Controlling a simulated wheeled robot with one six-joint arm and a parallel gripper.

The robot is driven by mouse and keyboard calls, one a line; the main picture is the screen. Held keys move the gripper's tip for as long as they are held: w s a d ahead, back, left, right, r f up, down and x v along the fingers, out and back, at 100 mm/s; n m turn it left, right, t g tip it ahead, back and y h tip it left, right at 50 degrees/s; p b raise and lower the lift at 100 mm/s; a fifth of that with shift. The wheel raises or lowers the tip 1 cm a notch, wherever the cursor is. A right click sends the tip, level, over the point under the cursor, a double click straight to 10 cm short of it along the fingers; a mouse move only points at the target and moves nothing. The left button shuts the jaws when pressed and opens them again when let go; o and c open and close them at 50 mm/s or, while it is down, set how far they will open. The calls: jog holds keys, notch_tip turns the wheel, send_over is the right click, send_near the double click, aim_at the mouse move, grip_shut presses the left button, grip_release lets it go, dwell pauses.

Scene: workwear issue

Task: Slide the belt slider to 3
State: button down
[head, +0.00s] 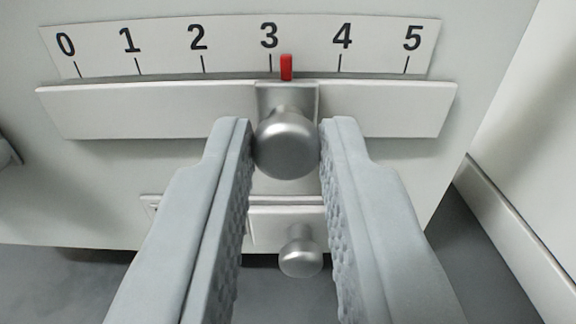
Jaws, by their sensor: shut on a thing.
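The belt slider's round metal knob (287,145) sits on a pale rail (150,110) below a white scale (170,35) marked 0 to 5. My gripper (286,145) has one finger on each side of the knob and is shut on it. The slider's red pointer (286,67) stands a little to the right of the 3 tick, about a quarter of the way from 3 to 4. The knob hides part of the slider's metal plate (301,97) behind it.
A second, smaller metal knob (301,254) is on a pale panel (265,228) below the rail, between my fingers in the picture. A pale wall or panel (530,150) with a ledge stands at the right. Grey floor (60,290) shows at the bottom.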

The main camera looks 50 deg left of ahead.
jog(key=shift+s+a, duration=0.2)
jog(key=shift+s, duration=0.05)
jog(key=c, duration=1.3)
grip_release()
jog(key=v, duration=1.7)
jog(key=shift+d, duration=0.15)
jog(key=shift+s, duration=0.1)
